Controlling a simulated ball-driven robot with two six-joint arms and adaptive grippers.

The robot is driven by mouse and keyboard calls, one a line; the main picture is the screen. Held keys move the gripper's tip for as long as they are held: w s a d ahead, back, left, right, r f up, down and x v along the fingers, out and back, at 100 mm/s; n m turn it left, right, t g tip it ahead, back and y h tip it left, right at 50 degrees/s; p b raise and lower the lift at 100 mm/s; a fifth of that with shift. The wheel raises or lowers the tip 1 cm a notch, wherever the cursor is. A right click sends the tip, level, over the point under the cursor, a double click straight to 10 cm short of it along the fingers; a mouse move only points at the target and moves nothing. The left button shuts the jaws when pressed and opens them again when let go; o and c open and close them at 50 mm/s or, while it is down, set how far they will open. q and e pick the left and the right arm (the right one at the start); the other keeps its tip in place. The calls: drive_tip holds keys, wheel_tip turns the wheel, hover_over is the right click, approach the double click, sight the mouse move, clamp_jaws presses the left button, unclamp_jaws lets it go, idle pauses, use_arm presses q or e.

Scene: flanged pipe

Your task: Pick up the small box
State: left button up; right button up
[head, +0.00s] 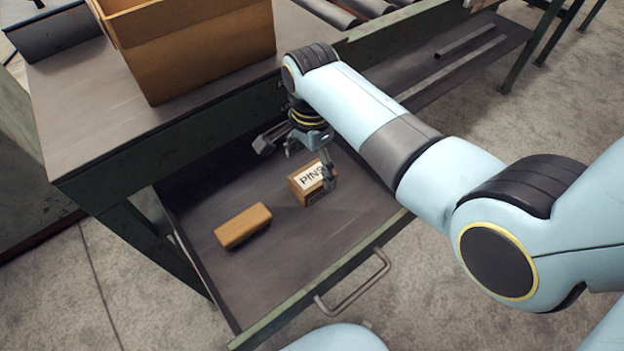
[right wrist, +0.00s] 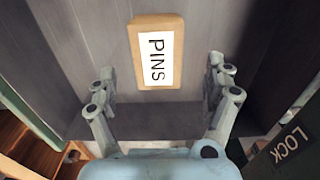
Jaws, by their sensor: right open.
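The small box (head: 308,180) is tan cardboard with a white label reading PINS. It lies in the open drawer (head: 283,255), toward the right. It also shows in the right wrist view (right wrist: 155,55), top centre, with its label facing the camera. My right gripper (head: 297,161) is open and empty, pointing down into the drawer close to the box. In the head view one finger overlaps the box's right side; I cannot tell if it touches. In the right wrist view the box appears between and beyond the spread fingers (right wrist: 158,72). My left gripper is not in view.
A large cardboard box (head: 200,55) stands on the bench above. The drawer's front has a metal handle (head: 355,288). The drawer floor between brush and front is bare.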

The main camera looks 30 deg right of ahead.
sight(313, 175)
wheel_tip(313, 175, down, 4)
drive_tip(key=shift+s+f+b, duration=0.15)
drive_tip(key=shift+f+b, duration=0.1)
drive_tip(key=shift+b, duration=0.2)
drive_tip(key=c, duration=1.5)
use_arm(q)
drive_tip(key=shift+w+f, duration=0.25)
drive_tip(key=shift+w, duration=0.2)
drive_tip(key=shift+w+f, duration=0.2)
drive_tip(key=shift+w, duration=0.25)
use_arm(e)
drive_tip(key=shift+c, duration=0.2)
drive_tip(key=shift+r, duration=0.15)
